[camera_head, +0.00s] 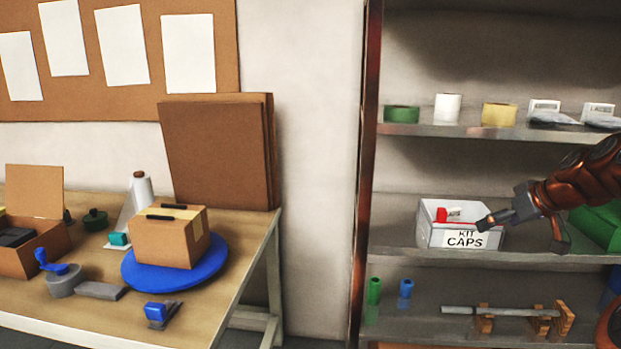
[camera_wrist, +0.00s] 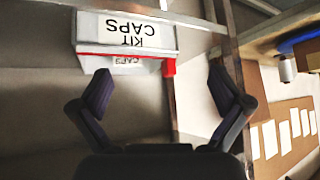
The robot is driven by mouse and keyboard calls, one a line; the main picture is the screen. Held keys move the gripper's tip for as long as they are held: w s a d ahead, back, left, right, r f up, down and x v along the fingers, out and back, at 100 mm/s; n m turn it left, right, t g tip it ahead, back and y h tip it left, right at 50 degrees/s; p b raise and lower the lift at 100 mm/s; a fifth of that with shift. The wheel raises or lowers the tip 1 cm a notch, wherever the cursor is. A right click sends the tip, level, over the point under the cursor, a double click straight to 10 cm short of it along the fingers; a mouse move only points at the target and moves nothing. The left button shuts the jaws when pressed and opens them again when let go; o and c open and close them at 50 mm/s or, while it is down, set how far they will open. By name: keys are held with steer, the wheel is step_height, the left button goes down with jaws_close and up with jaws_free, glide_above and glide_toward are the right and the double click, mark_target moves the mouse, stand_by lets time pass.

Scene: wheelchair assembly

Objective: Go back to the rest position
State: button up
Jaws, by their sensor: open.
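My gripper (camera_head: 522,234) is in front of the middle shelf, at the right side of the white bin labelled KIT CAPS (camera_head: 430,238). Its fingers are spread with nothing between them; the wrist view also shows the open fingers (camera_wrist: 160,78). One finger overlaps the bin's right part in the head view; I cannot tell whether it touches. A red item (camera_head: 441,215) shows inside the bin. In the wrist view, the bin (camera_wrist: 95,28) appears upside down beyond the fingertips, and red shows along its edge.
The shelf unit's upright (camera_head: 366,180) stands left of the bin. A green object (camera_head: 597,226) sits right of my gripper. Tape rolls stand on the shelf above; a rod on wooden supports (camera_head: 560,318) lies below. A table with a box (camera_head: 165,240) stands at left.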

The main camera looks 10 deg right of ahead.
steer(key=s+a+f+g+y, duration=0.1)
steer(key=s+a+f+g, duration=0.15)
steer(key=a, duration=0.75)
steer(key=s+a+f+n+g, duration=0.1)
steer(key=s+a+f, duration=0.2)
steer(key=a, duration=0.6)
steer(key=s+a+f+g+y, duration=0.1)
steer(key=s+a+f+g, duration=0.15)
steer(key=a, duration=0.75)
steer(key=s+a+f+m+g+h, duration=0.15)
steer(key=s+f, duration=0.25)
steer(key=s, duration=0.5)
steer(key=s+a+f+g+h, duration=0.1)
steer(key=s+a+f+g, duration=0.15)
steer(key=s, duration=0.55)
steer(key=s+a+f+m+g+h, duration=0.1)
steer(key=s+a+f, duration=0.3)
steer(key=s, duration=0.5)
step_height(320, 180, up, 17)
steer(key=w+d+t+p, duration=0.1)
steer(key=p, duration=1.5)
steer(key=shift+w, duration=0.2)
